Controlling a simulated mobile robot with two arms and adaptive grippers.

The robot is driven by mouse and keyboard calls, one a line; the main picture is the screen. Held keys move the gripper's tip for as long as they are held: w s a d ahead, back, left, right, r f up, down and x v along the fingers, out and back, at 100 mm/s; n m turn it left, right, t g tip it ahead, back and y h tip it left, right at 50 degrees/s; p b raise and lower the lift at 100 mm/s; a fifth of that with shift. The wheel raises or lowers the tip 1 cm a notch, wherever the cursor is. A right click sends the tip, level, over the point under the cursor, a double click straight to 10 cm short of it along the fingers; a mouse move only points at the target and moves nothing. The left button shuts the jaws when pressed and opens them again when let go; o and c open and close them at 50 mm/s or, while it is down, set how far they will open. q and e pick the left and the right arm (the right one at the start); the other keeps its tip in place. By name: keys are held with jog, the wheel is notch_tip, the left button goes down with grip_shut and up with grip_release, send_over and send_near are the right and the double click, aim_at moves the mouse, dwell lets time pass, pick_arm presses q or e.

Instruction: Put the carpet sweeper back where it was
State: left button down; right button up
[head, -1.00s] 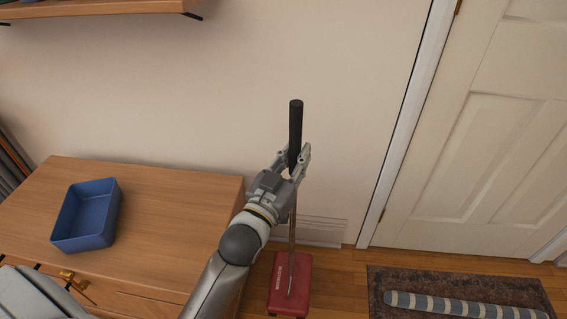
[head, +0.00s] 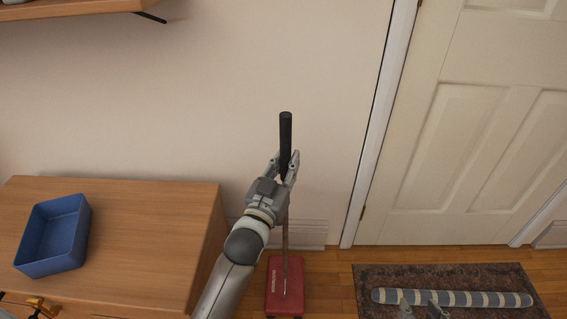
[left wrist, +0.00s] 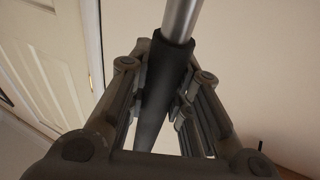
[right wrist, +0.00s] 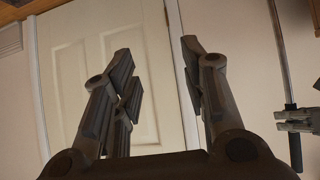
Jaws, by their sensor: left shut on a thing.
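The carpet sweeper has a red head (head: 286,284), a thin metal pole and a black handle grip (head: 286,132). It stands upright on the wood floor beside the dresser, near the wall. My left gripper (head: 287,168) is shut on the lower part of the black grip. The left wrist view shows the black grip (left wrist: 165,75) between the fingers, with the metal pole running on from it. My right gripper (right wrist: 155,65) is open and empty in the right wrist view, facing the door. Its fingertips (head: 421,306) show at the bottom of the head view, over the rug.
A wooden dresser (head: 140,215) with a blue bin (head: 55,238) on it stands at left. A dark rug (head: 400,274) with a striped roll (head: 460,298) lies before the white door (head: 470,130). A low wall vent (head: 310,232) is behind the sweeper. A shelf (head: 70,12) hangs above left.

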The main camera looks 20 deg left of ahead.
pick_arm(q)
jog(key=shift+w+r, duration=0.1)
jog(key=shift+w, duration=0.05)
jog(key=shift+d+f+b, duration=0.1)
jog(key=shift+f+b, duration=0.8)
jog(key=shift+f, duration=0.7)
pick_arm(e)
jog(key=w+a+r+t+y, duration=0.1)
jog(key=w+a+r+t, duration=0.1)
jog(key=w+r+t, duration=0.2)
jog(key=shift+w+a+r+t+y, duration=0.15)
jog(key=shift+w+r+t+y, duration=0.3)
jog(key=shift+r, duration=1.15)
jog(key=shift+s, duration=0.1)
pick_arm(q)
jog(key=c, duration=1.3)
grip_release()
jog(key=shift+f, duration=0.25)
